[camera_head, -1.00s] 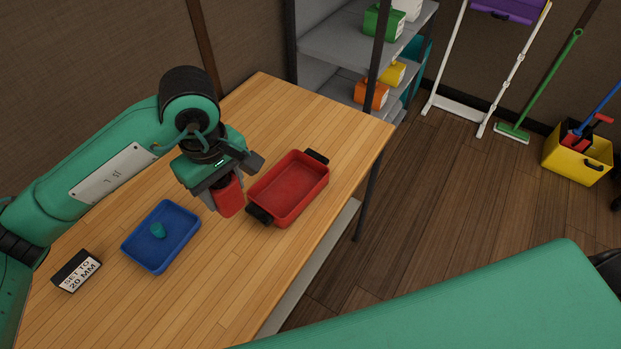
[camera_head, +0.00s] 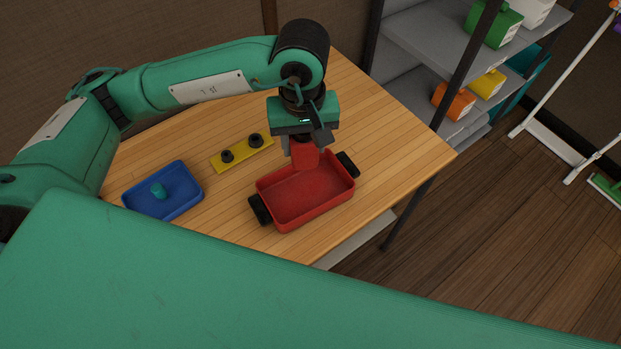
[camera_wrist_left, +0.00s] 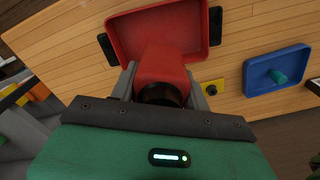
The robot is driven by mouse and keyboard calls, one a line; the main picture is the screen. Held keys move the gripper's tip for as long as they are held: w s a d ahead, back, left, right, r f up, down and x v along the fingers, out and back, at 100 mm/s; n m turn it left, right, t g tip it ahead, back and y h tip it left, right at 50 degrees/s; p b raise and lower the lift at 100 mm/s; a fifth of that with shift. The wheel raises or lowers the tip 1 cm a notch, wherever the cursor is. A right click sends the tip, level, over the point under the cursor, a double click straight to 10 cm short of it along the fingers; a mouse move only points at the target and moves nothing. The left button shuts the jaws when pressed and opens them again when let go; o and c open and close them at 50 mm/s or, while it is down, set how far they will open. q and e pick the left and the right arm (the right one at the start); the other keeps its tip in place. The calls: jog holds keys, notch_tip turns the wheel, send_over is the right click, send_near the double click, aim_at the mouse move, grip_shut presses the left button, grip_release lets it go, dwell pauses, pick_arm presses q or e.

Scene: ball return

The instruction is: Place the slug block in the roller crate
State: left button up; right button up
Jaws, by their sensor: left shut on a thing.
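The slug block, a red block (camera_head: 305,158), is held between the fingers of my left gripper (camera_head: 304,148). In the left wrist view the block (camera_wrist_left: 162,66) sits between the two grey fingers, with a dark round part at its near end. A red crate with black handles (camera_head: 312,200), seemingly the roller crate, lies on the table. In the head view the block overlaps the crate's far rim. The crate (camera_wrist_left: 165,22) is beyond the block in the wrist view. I cannot tell the exact height between them. My right gripper is not in view.
A blue tray (camera_head: 180,203) holding a small teal piece (camera_head: 158,190) lies left of the crate. A yellow strip with two black knobs (camera_head: 242,153) lies behind them. Grey shelves (camera_head: 425,45) stand beyond the wooden table (camera_head: 390,150).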

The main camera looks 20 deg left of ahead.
pick_arm(q)
notch_tip(320, 180, down, 14)
jog(key=p, duration=0.3)
jog(key=shift+f, duration=0.3)
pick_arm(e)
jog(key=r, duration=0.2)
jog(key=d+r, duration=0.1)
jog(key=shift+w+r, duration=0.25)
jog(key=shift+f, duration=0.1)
pick_arm(q)
jog(key=shift+f, duration=0.2)
jog(key=o, duration=1)
jog(key=shift+o, duration=0.2)
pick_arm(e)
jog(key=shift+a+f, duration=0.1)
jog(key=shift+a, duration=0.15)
pick_arm(q)
jog(key=shift+r, duration=0.1)
